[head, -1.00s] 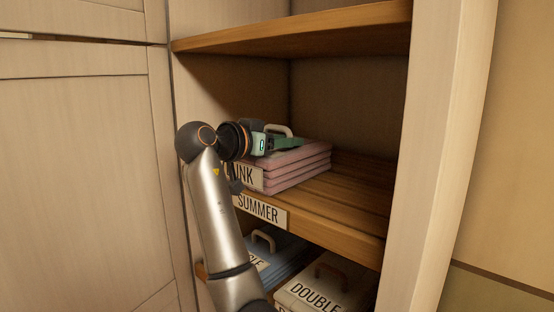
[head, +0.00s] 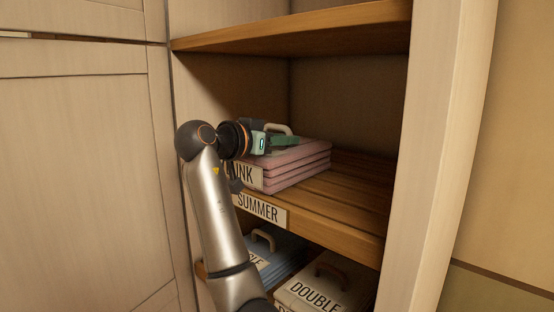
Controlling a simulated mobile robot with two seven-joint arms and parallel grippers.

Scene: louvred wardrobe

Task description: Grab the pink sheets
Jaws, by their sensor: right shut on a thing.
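The pink sheets (head: 297,168) lie as a folded stack on the middle shelf, with a label ending in "UNK" on the front and a pale handle (head: 279,128) on top. My right gripper (head: 290,140) is at the top of the stack, its green fingers shut on the handle. The gripper and wrist hide part of the handle and the left part of the stack and its label. The stack still appears to rest on the shelf. My left gripper is out of view.
The middle shelf (head: 345,223) carries a "SUMMER" label (head: 259,208) and is bare right of the stack. Another shelf (head: 310,32) is above. Below are a blue stack (head: 283,261) and a "DOUBLE" stack (head: 322,292). Wardrobe panels stand on both sides.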

